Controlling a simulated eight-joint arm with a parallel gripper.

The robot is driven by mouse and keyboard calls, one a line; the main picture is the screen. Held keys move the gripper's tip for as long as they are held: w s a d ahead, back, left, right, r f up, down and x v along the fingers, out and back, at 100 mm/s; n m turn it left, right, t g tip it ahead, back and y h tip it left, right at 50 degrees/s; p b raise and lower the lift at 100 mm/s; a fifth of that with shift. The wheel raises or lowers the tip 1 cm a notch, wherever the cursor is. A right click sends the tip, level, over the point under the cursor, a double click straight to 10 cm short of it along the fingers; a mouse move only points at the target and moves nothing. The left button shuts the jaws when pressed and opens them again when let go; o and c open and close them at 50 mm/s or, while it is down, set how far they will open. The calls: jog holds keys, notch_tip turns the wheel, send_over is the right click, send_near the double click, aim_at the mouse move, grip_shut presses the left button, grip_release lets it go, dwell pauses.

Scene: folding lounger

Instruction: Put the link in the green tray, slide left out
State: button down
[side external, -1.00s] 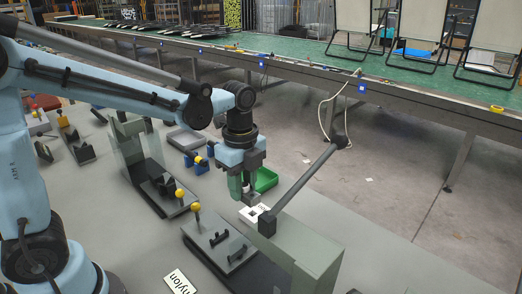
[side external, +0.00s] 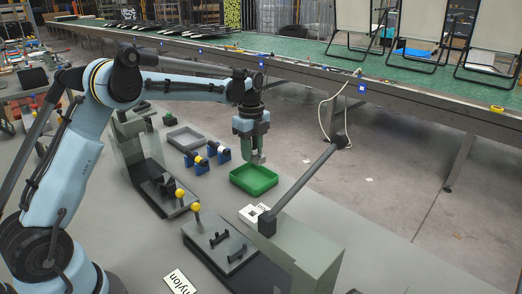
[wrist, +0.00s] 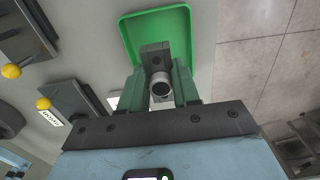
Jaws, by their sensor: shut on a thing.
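My gripper (side external: 257,156) is shut on the link (side external: 259,160), a small grey piece with a round, dark-ended boss. The wrist view shows my gripper's two green fingers (wrist: 161,88) on either side of the link (wrist: 155,57). The green tray (side external: 255,192) is a shallow open box on the grey table. In the wrist view the tray (wrist: 186,30) lies beyond and under the link. The link is above the tray, apart from its floor. The part of the tray floor that shows is empty. I cannot tell which thing is the slide.
Blue blocks with yellow and dark parts (side external: 195,162) stand left of the tray. A grey tray (side external: 186,138) is behind them. A grey press with a long lever (side external: 310,180) stands in front, beside a white label card (side external: 252,214). The table's right edge is close to the tray.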

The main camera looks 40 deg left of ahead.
aim_at(253, 180)
jog(key=shift+f, duration=3.15)
jog(key=shift+f, duration=0.6)
jog(key=c, duration=0.7)
grip_release()
jog(key=shift+c, duration=0.2)
notch_tip(253, 180, up, 11)
jog(key=shift+r, duration=0.2)
jog(key=shift+s+d+r, duration=0.1)
jog(key=shift+s+r, duration=0.05)
jog(key=shift+r, duration=0.35)
jog(key=s+d+r+n+t, duration=0.2)
jog(key=s+d+r+n, duration=0.1)
jog(key=s+n, duration=0.2)
jog(key=s+d+r+n+t, duration=0.2)
jog(key=s+d+r+n, duration=0.15)
jog(key=s, duration=0.25)
jog(key=s+d+f+n+t, duration=0.2)
jog(key=s+f+n, duration=0.3)
jog(key=s+n, duration=0.4)
jog(key=shift+s+d+f+t, duration=0.4)
jog(key=shift+s+t, duration=0.2)
jog(key=shift+s, duration=0.1)
